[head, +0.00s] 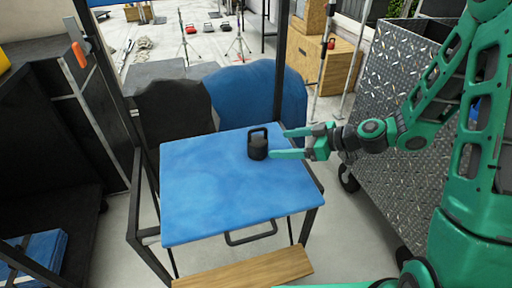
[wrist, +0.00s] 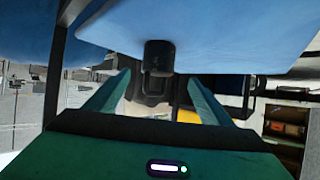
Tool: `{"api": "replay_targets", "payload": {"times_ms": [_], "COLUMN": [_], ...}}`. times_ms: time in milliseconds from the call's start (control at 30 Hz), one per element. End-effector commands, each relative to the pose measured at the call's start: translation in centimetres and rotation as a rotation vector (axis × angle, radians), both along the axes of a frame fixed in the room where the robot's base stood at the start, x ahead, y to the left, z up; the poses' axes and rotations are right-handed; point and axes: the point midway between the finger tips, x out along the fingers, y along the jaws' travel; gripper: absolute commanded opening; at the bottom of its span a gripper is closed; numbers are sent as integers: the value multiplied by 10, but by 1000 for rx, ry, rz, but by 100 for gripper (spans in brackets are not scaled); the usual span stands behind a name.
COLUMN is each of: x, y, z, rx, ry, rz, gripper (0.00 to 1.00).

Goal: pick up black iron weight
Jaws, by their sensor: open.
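The black iron weight (head: 257,148) stands upright on the blue tabletop (head: 205,190), near its far right part, with its loop handle on top. My gripper (head: 280,143) comes in from the right, its two green fingers open and pointing left at the weight. The fingertips are just beside the weight's right side; whether they touch it I cannot tell. In the wrist view the weight (wrist: 158,58) shows between and beyond the two open fingers (wrist: 157,88), with the blue tabletop (wrist: 225,35) appearing above. Nothing is held between the fingers.
Dark metal posts and a frame (head: 137,205) surround the table. A diamond-plate metal cart (head: 385,110) stands at the right under my arm. Black and blue sacks (head: 262,95) are behind the table. A wooden board (head: 245,268) lies in front. The tabletop's left part is clear.

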Motion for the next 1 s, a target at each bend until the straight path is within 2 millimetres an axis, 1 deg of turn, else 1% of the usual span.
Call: {"api": "replay_targets", "payload": {"times_ms": [167,300,400,500,733,1000], "x": [8,17,24,27,32,48], "y": [14,31,41,47,55,82], "z": [-4,-13,-19,-22,-28,-47], "rx": [23,23,22,22,22,21], "ry": [-23,-24,-23,-23,-23,-23], "rz": [0,2,0,0,0,2], "gripper": [75,75,75,75,75,75]}}
